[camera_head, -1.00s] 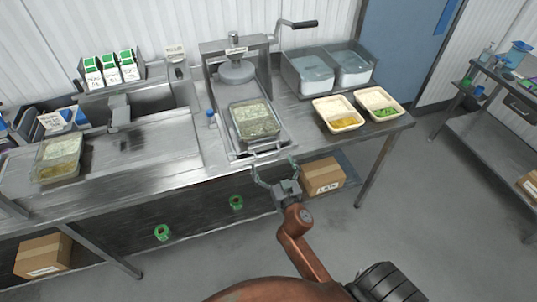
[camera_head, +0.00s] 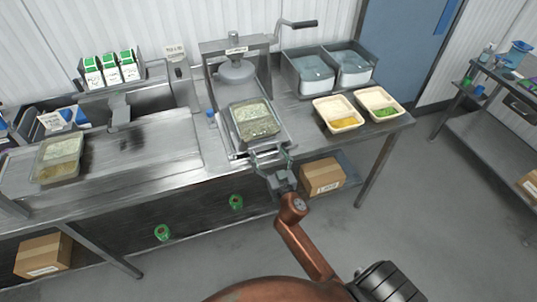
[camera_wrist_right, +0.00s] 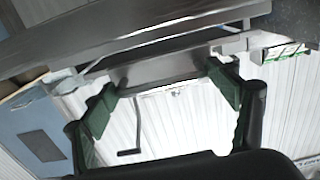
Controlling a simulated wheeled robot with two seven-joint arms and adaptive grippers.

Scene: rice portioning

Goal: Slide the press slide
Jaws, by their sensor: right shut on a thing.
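The press (camera_head: 232,46) stands on the steel bench, its round plate (camera_head: 236,72) raised. Its flat slide (camera_head: 284,131) is at the front of the press with a clear-lidded tray of pale food (camera_head: 255,120) on it. My right gripper (camera_head: 270,156) is at the slide's front edge, shut on the slide's front handle. In the right wrist view the two green-padded fingers (camera_wrist_right: 170,92) are spread to either side of the handle bar, below the slide's edge. The exact contact is too small to tell in the head view. My left gripper is not in view.
Two open trays, one with yellow food (camera_head: 341,113) and one with green food (camera_head: 378,104), stand right of the press. Grey bins (camera_head: 327,86) stand behind them. Another filled tray (camera_head: 60,157) is at the bench's left.

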